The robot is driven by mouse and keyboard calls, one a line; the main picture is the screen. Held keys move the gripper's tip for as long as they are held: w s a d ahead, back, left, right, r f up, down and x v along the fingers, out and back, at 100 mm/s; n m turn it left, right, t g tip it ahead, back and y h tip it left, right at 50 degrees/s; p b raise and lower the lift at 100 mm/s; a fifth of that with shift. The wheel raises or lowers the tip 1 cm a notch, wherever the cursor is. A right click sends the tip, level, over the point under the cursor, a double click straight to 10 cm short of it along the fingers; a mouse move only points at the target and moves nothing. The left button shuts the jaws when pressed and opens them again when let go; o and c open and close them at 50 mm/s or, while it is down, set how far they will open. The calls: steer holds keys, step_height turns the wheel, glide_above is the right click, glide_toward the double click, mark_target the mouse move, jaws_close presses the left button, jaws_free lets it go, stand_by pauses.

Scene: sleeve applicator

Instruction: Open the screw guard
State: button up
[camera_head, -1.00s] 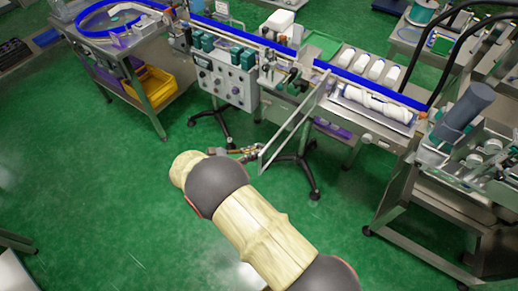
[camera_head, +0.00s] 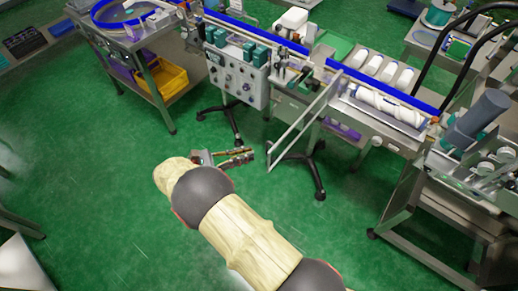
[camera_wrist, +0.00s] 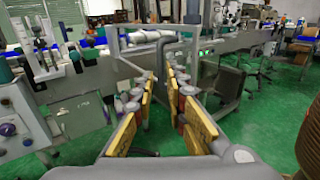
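The screw guard (camera_head: 303,122) is a clear panel in a thin grey metal frame. In the head view it juts out from the front of the machine, near a white screw (camera_head: 388,105). In the wrist view a grey frame (camera_wrist: 195,48), apparently the guard, stands beyond my fingers. My gripper (camera_head: 250,154) is left of the guard's lower end, with a small gap between them in the picture. In the wrist view my gripper (camera_wrist: 160,92) is open, with its yellow-padded fingers apart and nothing between them.
A control box (camera_head: 238,75) with knobs and green parts stands left of the guard. A machine stand with spread feet (camera_head: 308,160) is below it. A steel cart with a yellow bin (camera_head: 167,78) is at the upper left. Green floor (camera_head: 110,200) is clear at left.

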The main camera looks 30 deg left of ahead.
steer(key=shift+v, duration=2.15)
